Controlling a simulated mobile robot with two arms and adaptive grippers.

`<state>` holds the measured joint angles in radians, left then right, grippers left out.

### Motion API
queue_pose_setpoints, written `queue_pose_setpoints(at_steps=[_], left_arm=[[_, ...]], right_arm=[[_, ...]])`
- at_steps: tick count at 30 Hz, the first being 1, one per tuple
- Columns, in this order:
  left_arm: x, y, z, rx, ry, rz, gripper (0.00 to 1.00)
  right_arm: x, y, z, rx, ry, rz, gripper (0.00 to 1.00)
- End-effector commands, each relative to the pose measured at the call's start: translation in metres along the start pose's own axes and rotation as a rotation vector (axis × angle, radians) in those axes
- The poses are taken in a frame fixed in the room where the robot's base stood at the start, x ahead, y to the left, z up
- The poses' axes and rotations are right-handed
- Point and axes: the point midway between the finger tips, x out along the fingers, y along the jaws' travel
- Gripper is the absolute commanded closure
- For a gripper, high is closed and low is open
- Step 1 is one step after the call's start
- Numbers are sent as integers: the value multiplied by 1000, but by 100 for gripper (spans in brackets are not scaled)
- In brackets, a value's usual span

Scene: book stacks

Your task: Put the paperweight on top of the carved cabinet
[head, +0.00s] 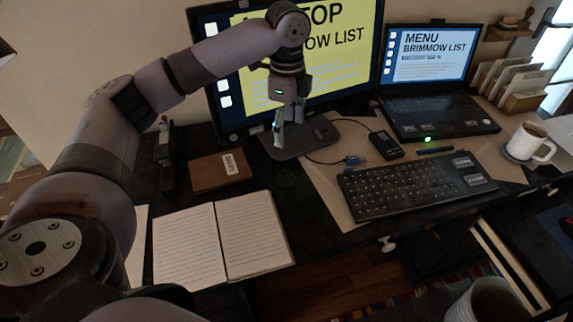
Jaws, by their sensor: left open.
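My left gripper (281,138) hangs fingers-down over the monitor's stand (300,140), in front of the big screen. It is open, and I see nothing held between its fingers. I cannot make out a paperweight or a carved cabinet in this view. My left arm covers the left part of the picture and may hide things behind it. My right gripper does not show.
The dark desk holds an open notebook (185,245), a brown box (220,170), a keyboard (415,186), a laptop (435,115), a white mug (527,143) and a letter rack (522,102). A large monitor (345,60) stands behind. Wooden floor (345,285) shows below the front edge.

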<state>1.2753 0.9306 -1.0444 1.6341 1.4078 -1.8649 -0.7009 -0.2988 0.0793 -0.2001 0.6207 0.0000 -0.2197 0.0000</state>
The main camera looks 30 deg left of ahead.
Motion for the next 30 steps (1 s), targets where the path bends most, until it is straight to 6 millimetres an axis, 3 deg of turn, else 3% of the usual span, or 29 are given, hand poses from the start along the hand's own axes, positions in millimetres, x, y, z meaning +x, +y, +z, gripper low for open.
queue_pose_setpoints(at_steps=[15, 25, 30], left_arm=[[100, 0, 1, 0, -2, 2, 31], [128, -1, 2, 0, -1, 1, 31], [154, -3, 6, 0, -2, 1, 31]], right_arm=[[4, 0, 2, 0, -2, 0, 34], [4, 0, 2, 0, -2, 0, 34], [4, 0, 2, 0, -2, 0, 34]])
